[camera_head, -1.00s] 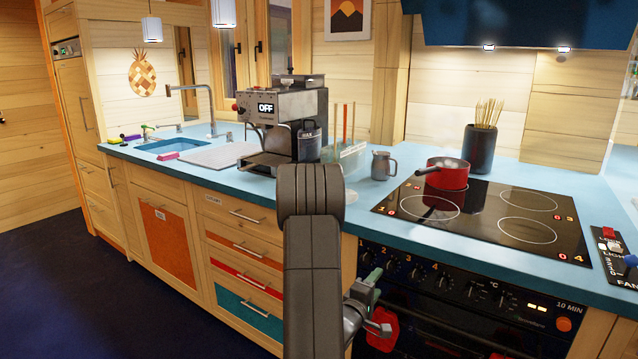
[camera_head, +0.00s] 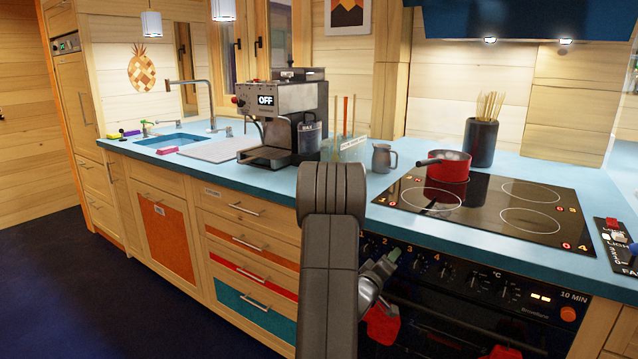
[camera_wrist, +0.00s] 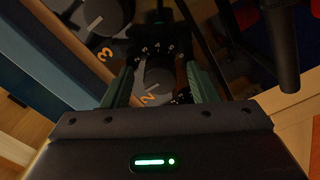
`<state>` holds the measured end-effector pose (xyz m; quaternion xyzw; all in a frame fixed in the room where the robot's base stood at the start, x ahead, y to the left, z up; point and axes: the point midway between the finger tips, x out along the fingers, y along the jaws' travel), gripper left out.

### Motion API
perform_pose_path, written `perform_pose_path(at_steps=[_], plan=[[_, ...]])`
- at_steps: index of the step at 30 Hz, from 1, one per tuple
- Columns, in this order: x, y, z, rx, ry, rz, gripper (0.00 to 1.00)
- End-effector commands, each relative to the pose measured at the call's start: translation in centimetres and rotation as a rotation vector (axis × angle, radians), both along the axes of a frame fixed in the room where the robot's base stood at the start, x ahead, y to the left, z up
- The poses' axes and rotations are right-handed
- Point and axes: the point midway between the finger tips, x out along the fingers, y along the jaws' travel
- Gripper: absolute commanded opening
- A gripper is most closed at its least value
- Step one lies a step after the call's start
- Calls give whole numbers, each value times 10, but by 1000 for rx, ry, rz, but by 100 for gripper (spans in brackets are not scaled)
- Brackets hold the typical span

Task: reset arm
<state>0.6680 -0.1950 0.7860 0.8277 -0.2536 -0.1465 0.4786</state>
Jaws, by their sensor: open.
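My arm rises in the middle of the head view, in front of the counter and the oven. My gripper (camera_head: 384,264) is near the row of oven knobs, partly hidden behind my own arm; one green finger shows there. In the wrist view my gripper (camera_wrist: 163,78) has its two green fingers apart. A grey oven knob (camera_wrist: 158,80) appears between them, with an orange number 2 beside it. I cannot tell whether the fingers touch it. No object is held.
The oven front (camera_head: 470,300) is close to my gripper. Above it are the cooktop (camera_head: 490,212), a red pot (camera_head: 448,168) and a metal jug (camera_head: 382,158). A coffee machine (camera_head: 283,115) stands behind my arm. Floor (camera_head: 80,270) is clear at left.

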Motion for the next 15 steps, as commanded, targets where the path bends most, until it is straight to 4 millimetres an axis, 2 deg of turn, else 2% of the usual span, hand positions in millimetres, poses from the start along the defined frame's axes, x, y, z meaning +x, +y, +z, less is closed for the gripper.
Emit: perform_pose_path(at_steps=[15], plan=[[0, 0, -4, 399, -272, 0, 53]])
